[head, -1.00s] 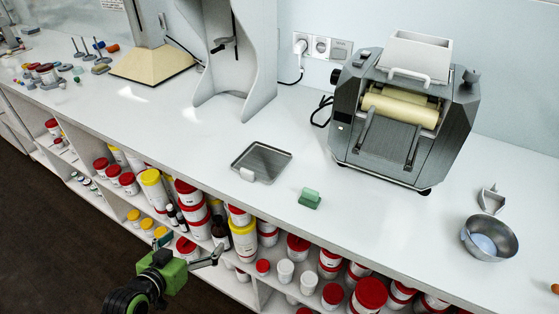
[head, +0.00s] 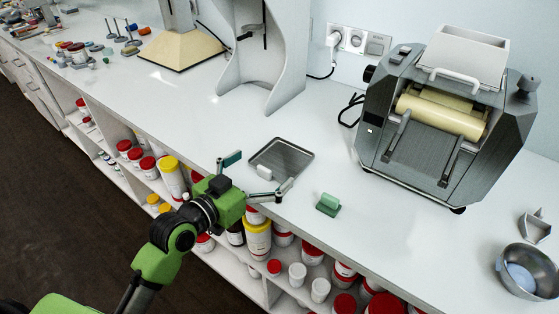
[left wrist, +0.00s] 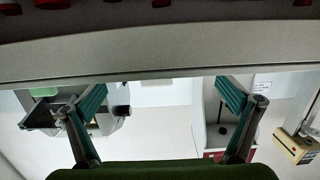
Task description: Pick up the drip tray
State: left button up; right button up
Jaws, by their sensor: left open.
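The drip tray (head: 290,155) is a shallow grey metal tray with a raised rim, lying flat on the white counter. A small white block-like grip (head: 264,171) sits at its front edge. My left gripper (head: 257,174) is open and empty, with its fingers spread toward the tray's front edge from the counter's front side. It seems apart from the tray, though the height gap is hard to judge. In the left wrist view both fingers of my left gripper (left wrist: 160,100) stand wide apart, and the tray cannot be made out clearly. My right gripper is out of view.
A green block (head: 328,203) lies right of the tray. The roller mill (head: 430,130) stands behind to the right, with a metal bowl (head: 512,282) at the far right. A grey stand (head: 270,70) is behind the tray. Lidded jars (head: 257,238) fill shelves below the counter edge.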

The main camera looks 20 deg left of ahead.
aim_at(276, 165)
pick_arm(q)
jog(key=x, duration=0.5)
jog(key=shift+w+d+f+p, duration=0.15)
jog(key=shift+d+f+p, duration=0.1)
jog(key=shift+f+p, duration=0.2)
jog(key=shift+r, duration=0.1)
jog(key=c, duration=1.1)
